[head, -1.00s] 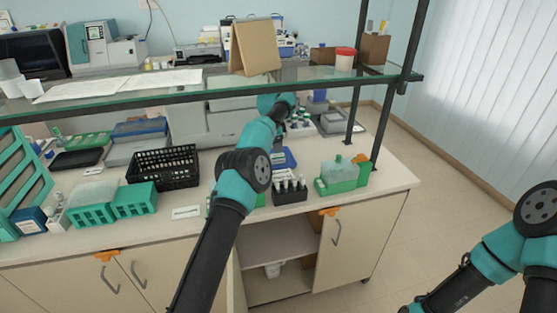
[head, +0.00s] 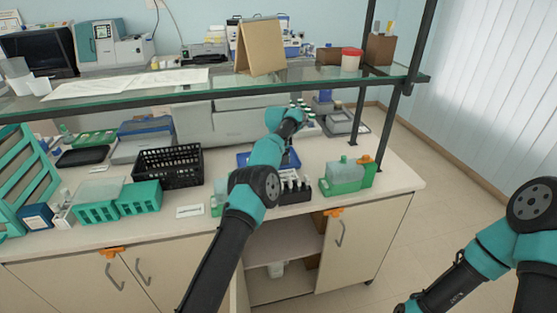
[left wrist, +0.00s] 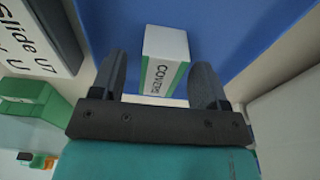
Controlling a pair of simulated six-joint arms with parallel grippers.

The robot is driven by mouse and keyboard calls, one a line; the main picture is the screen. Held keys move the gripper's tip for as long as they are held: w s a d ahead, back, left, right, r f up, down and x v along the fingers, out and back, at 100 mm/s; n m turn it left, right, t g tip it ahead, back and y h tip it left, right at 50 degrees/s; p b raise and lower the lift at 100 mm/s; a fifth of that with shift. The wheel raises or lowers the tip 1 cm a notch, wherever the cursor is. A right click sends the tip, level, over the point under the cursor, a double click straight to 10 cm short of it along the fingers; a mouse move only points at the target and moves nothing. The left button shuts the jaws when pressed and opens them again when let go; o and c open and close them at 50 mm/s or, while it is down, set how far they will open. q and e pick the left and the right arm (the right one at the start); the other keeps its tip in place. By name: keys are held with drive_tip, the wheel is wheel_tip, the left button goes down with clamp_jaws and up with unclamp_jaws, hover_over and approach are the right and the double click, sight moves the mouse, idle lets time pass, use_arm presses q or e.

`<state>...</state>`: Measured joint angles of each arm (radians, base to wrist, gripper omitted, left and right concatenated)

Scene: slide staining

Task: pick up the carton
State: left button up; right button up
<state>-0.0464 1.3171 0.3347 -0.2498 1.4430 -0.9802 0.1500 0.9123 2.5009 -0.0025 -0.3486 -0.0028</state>
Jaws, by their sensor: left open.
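The carton (left wrist: 167,52) is a small white box with a green band and lettering like "COVERS", seen in the left wrist view. It lies or stands on a blue tray (left wrist: 232,25). My left gripper (left wrist: 161,78) is open, with one finger on each side of the carton and a gap to each. The blue tray (head: 248,157) also shows in the head view, partly behind my left arm, where I cannot make out the carton. My right arm is at the right edge of the head view; its gripper is out of frame.
A black basket (head: 167,166) and green racks (head: 138,199) stand left of my arm. A dark vial rack (head: 295,191) and a green-based bottle holder (head: 349,177) stand near the front edge. A glass shelf (head: 215,89) spans above the bench.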

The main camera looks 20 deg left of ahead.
use_arm(q)
drive_tip(key=shift+f, duration=0.5)
drive_tip(key=shift+c, duration=0.4)
drive_tip(key=c, duration=0.9)
